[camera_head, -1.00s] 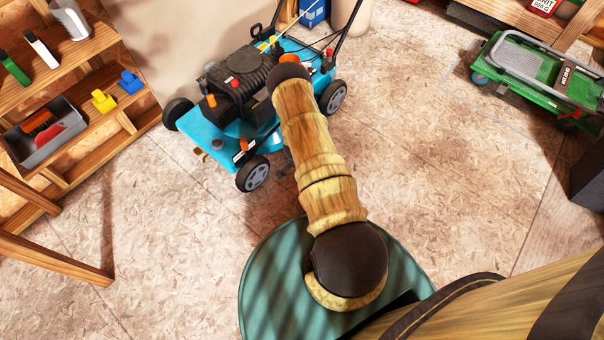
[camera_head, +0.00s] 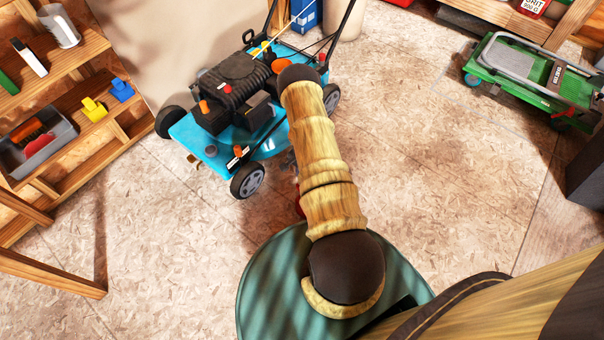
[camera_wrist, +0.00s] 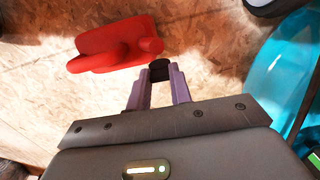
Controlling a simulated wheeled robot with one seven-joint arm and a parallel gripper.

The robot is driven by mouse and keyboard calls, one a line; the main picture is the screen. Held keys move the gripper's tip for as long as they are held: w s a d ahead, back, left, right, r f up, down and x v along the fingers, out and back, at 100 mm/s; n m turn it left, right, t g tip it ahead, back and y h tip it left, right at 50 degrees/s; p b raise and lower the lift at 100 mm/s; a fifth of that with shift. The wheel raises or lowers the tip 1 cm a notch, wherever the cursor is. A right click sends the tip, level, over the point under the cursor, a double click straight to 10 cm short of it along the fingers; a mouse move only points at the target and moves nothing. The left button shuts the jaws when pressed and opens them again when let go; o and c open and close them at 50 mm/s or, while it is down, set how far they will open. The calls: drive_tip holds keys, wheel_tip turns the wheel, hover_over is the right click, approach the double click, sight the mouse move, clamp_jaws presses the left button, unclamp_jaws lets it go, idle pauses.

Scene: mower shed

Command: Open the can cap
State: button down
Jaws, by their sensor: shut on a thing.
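A red can (camera_wrist: 112,46) is on the floor at the upper left of the wrist view, with a short red spout (camera_wrist: 151,46) at its right side. My gripper (camera_wrist: 160,76) has purple fingers, shut on a small dark cap (camera_wrist: 159,66). The cap is just below the spout in the picture, and a narrow gap seems to show between them. In the head view, only a sliver of the can (camera_head: 299,205) shows beside my arm, which hides the rest along with the gripper and cap.
A blue lawn mower (camera_head: 235,115) stands just beyond my arm; its blue body also fills the right edge of the wrist view (camera_wrist: 283,75). A wooden shelf (camera_head: 75,95) with small items is at the left. A green folded cart (camera_head: 535,75) is at the right. The floor between is clear.

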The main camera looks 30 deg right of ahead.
drive_tip(key=c, duration=1.2)
unclamp_jaws()
drive_tip(key=shift+s+f, duration=0.1)
drive_tip(key=shift+c, duration=0.2)
wheel_tip(320, 180, up, 18)
drive_tip(key=p, duration=0.5)
drive_tip(key=shift+w+d+f, duration=0.2)
drive_tip(key=shift+d+f, duration=0.05)
drive_tip(key=shift+d, duration=0.2)
